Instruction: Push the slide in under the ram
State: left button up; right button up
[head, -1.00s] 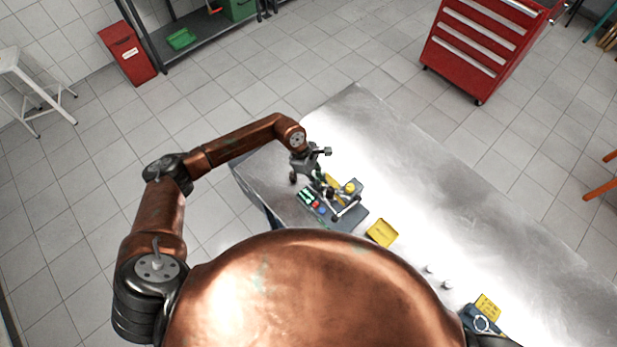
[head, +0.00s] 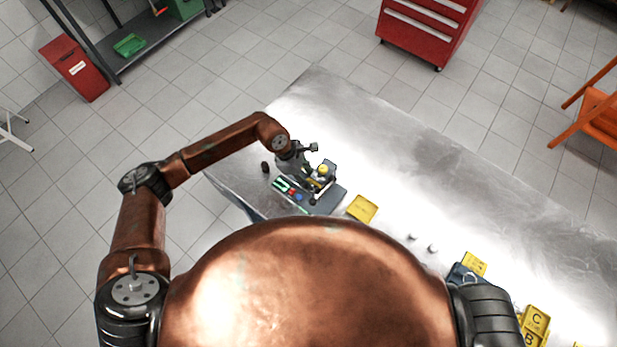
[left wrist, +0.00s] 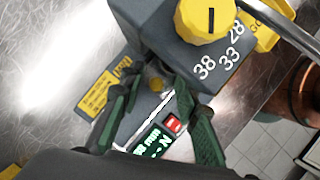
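The press-like device (head: 326,197) sits on the near left part of the metal table, with a dark grey base. In the left wrist view its dark grey head (left wrist: 185,50) has a yellow knob (left wrist: 205,15) and the numbers 38, 33 and 28. Below it are a green lit display (left wrist: 152,141) and a red button (left wrist: 173,124). My left gripper (left wrist: 157,88) is open over the device, its two green-grey fingers apart on either side of a grey part with a small brass-coloured spot. I cannot tell the slide and ram apart clearly. My right gripper is out of view.
A yellow plate (head: 362,208) lies right of the device. Two small pale pieces (head: 422,243) and several yellow cards lie further right. The table's far middle (head: 420,150) is clear.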

pick_arm(q)
jog(key=shift+w+a+r, duration=0.1)
jog(key=shift+a, duration=0.05)
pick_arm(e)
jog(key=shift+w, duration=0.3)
pick_arm(q)
jog(key=s+v, duration=0.1)
jog(key=v, duration=1)
jog(key=shift+w+r, duration=0.3)
jog(key=shift+w, duration=0.15)
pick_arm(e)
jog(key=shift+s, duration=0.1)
pick_arm(q)
jog(key=shift+a, duration=0.15)
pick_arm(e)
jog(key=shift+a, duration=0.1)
